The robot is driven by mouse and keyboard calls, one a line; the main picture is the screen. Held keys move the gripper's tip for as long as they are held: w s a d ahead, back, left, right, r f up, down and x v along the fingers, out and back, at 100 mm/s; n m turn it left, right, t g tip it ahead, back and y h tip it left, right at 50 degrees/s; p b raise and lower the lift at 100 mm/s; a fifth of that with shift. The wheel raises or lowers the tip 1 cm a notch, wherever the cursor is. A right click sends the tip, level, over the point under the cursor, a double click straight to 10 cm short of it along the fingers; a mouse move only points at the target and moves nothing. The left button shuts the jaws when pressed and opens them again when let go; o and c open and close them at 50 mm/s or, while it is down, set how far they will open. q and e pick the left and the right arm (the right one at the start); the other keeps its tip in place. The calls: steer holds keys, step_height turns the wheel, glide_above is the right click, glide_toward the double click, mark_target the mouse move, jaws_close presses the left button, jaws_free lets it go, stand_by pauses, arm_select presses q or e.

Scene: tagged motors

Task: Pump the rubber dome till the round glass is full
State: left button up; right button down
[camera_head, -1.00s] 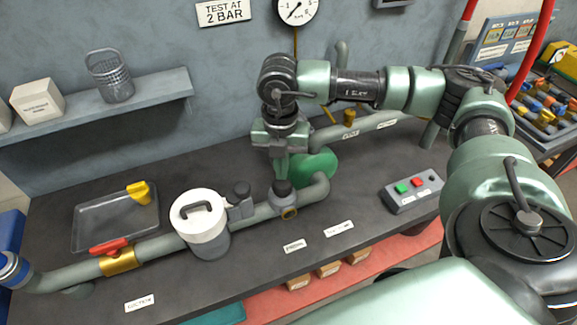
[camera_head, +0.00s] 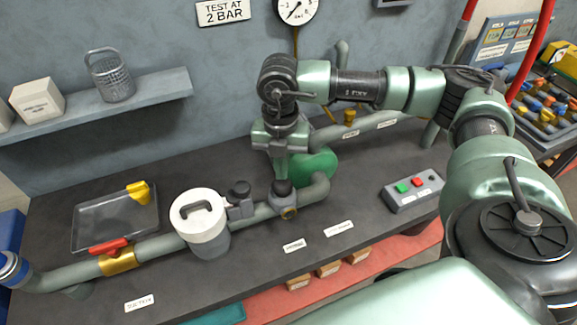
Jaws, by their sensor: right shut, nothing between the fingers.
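The black rubber dome (camera_head: 283,188) sits on top of a grey fitting in the pipe, in front of the green pump body. A small round glass with a brass rim (camera_head: 289,213) is on the front of that fitting; its fill level is too small to tell. My right gripper (camera_head: 281,177) points down directly over the dome, shut and empty. Its tips are at or just above the dome's top; I cannot tell whether they touch. My left gripper is not in view.
A button box (camera_head: 412,190) lies to the right. A clear tray (camera_head: 105,220) and red-handled valve (camera_head: 110,246) are at left.

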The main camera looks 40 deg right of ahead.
steer(key=shift+f+b, duration=1.35)
steer(key=shift+f, duration=0.1)
steer(key=shift+r+p, duration=0.9)
steer(key=shift+r, duration=0.6)
steer(key=shift+f, duration=0.15)
